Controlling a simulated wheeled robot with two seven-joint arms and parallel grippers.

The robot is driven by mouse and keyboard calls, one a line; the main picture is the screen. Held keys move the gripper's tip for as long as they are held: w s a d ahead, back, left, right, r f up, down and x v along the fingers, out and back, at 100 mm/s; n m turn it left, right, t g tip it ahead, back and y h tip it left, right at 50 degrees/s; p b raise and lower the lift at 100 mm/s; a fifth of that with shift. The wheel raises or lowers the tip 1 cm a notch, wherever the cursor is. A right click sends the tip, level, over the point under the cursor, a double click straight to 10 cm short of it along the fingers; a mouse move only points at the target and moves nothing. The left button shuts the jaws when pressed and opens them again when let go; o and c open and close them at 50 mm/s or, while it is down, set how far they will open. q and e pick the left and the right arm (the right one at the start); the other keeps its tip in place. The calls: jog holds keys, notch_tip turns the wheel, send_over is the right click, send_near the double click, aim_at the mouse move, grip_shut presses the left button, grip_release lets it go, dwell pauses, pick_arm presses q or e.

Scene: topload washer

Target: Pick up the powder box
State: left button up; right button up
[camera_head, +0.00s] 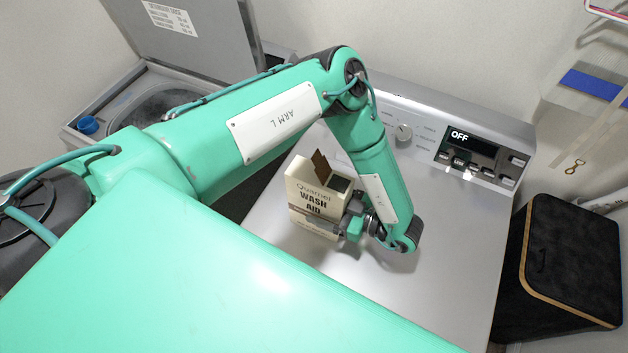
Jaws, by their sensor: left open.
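The powder box (305,196) is a cream carton labelled "Wash Aid" with its brown top flap open. It stands upright on the closed top of the silver washer (430,290). My left gripper (338,226) is at the box's lower right side, with its fingers open around or beside that part of the box. I cannot tell whether the fingers touch it. My left forearm hides some of the space behind the box. My right gripper is not in view.
The washer's control panel (418,128), with a display reading "OFF", runs along the back. A dark box with a wooden rim (560,262) stands at the right. An open-lidded machine (110,90) with a blue cap (87,125) is at the left. The washer top's front right is clear.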

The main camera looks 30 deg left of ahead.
pick_arm(q)
jog(key=shift+d, duration=0.3)
jog(key=shift+c, duration=1.4)
jog(key=shift+d, duration=0.2)
jog(key=c, duration=0.8)
jog(key=shift+a, duration=0.15)
grip_shut()
jog(key=shift+r, duration=0.1)
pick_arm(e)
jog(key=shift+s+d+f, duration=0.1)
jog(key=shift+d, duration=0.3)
pick_arm(q)
jog(key=shift+w, duration=0.1)
